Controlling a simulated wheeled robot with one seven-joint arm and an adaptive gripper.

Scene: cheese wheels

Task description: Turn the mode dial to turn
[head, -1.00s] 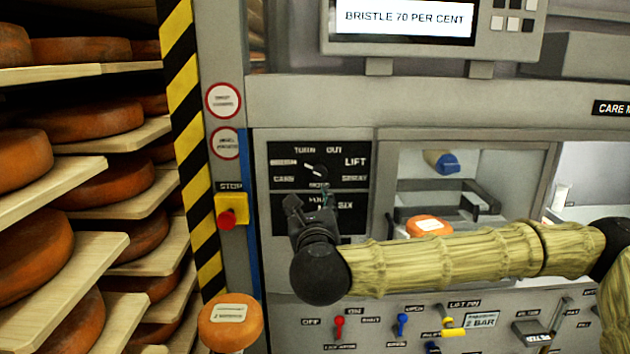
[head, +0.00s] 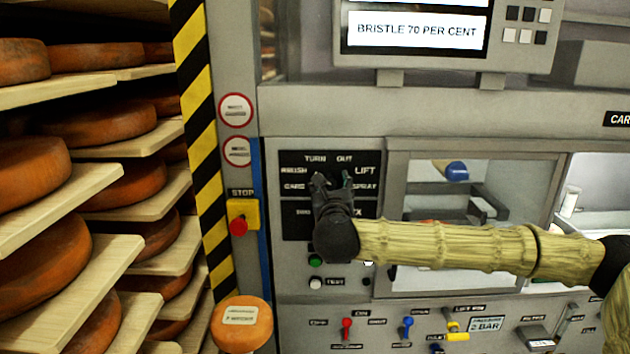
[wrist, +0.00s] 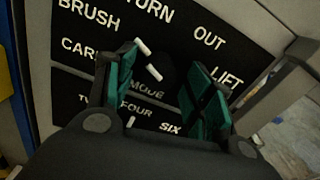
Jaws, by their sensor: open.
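The mode dial (wrist: 155,72) is a dark knob with a white pointer line on a black label panel (wrist: 98,42). In the wrist view the panel reads BRUSH, TURN, OUT, LIFT and MODE. White marks at the dial slant to the upper left, between BRUSH and TURN; I cannot tell the exact setting. My gripper (wrist: 163,70) is open, with its green-padded fingers on either side of the dial in that view. I cannot tell whether they touch it. In the head view my gripper (head: 333,180) covers most of the dial in front of the panel (head: 290,158).
A second label panel with FOUR and SIX (wrist: 150,112) lies just below. A stop button (head: 238,226) is to the left, with cheese shelves (head: 140,150) beyond. Small levers (head: 347,326) line the lower panel. A screen (head: 415,30) reads BRISTLE 70 PER CENT.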

